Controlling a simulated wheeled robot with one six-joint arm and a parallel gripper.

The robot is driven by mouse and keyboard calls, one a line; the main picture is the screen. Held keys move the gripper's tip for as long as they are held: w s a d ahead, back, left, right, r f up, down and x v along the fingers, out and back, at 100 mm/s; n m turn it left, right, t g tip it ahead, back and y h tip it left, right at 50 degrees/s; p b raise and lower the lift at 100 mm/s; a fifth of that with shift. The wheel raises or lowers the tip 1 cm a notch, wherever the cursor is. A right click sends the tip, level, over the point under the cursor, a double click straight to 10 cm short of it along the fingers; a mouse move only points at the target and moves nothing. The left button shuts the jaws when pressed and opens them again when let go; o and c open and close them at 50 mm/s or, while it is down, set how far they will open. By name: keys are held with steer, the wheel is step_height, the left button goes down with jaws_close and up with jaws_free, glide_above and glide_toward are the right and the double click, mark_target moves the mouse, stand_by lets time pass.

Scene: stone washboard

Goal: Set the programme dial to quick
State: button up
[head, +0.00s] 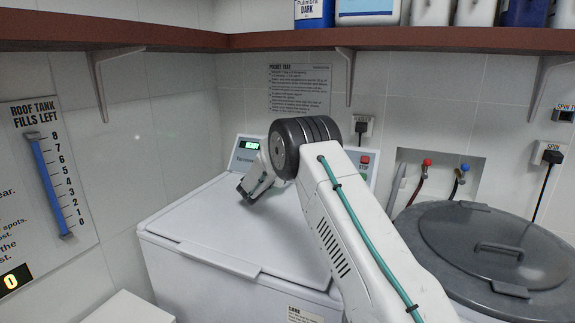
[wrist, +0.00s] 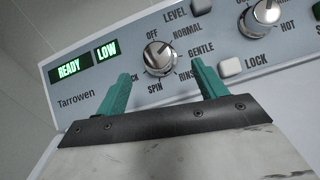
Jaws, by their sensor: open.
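The programme dial (wrist: 159,59) is a round silver knob on the washer's grey panel. Around it I read OFF, NORMAL, GENTLE, part of RINSE, SPIN and a label ending in CK, partly hidden by a finger. I cannot tell for sure which label its pointer faces. My gripper (wrist: 161,74) is open, its two green fingers either side of the dial in the picture, with gaps; contact is not visible. In the head view, my gripper (head: 252,190) is at the back of the white washer (head: 190,230), and my arm hides the dial.
The panel display (wrist: 88,60) reads READY and LOW. A second knob (wrist: 260,18), a LEVEL button (wrist: 201,6) and a LOCK button (wrist: 231,66) are nearby. A brown shelf (head: 400,38) hangs above the washer. A grey lidded tub (head: 480,245) stands at the right.

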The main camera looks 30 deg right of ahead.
steer(key=shift+w+f, duration=0.2)
steer(key=shift+w, duration=0.1)
steer(key=x, duration=0.7)
steer(key=shift+w+d+f, duration=0.1)
steer(key=shift+w, duration=0.05)
steer(key=c, duration=1)
